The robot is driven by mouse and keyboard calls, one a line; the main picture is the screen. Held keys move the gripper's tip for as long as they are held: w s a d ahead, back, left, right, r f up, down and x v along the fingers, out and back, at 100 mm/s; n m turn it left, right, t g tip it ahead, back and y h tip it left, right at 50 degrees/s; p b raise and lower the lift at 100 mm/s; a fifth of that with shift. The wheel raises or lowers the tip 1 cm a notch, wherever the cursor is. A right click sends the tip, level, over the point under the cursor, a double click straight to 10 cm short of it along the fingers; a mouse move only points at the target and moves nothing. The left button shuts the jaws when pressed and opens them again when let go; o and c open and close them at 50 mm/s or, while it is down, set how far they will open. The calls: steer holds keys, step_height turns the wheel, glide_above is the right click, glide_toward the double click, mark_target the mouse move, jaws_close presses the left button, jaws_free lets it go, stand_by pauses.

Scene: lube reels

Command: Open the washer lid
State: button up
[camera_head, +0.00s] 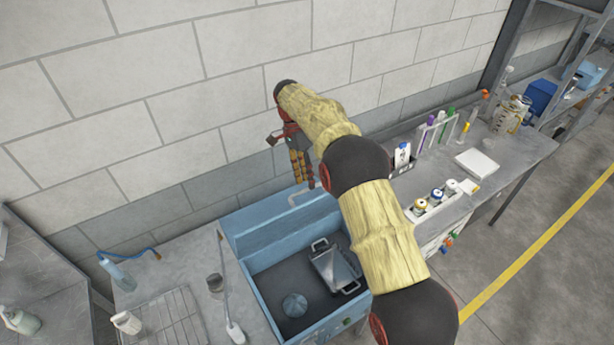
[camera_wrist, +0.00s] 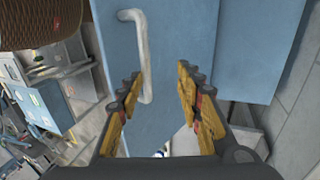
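The blue washer (camera_head: 262,292) stands at the bench, its tub showing from above. Its blue lid (camera_head: 275,228) looks raised at the back edge, leaving the dark inside uncovered. The pale bar handle (camera_head: 303,195) is at the lid's top. In the wrist view the lid's blue face (camera_wrist: 185,40) fills the middle, with the handle (camera_wrist: 143,55) running down it. My gripper (camera_head: 303,172) is above the handle, fingers pointing down. In the wrist view my gripper (camera_wrist: 160,85) is open and empty; the handle lies near the left fingertip. Whether they touch, I cannot tell.
A metal basket (camera_head: 335,268) and a round piece (camera_head: 294,304) lie inside the tub. To the right, bottles (camera_head: 437,195) and a tube rack (camera_head: 436,128) stand on the bench. The block wall (camera_head: 160,120) is close behind my gripper.

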steer(key=shift+o, duration=1.4)
steer(key=shift+a+f, duration=0.1)
steer(key=shift+f, duration=0.65)
steer(key=v, duration=1.3)
steer(key=shift+s, duration=0.1)
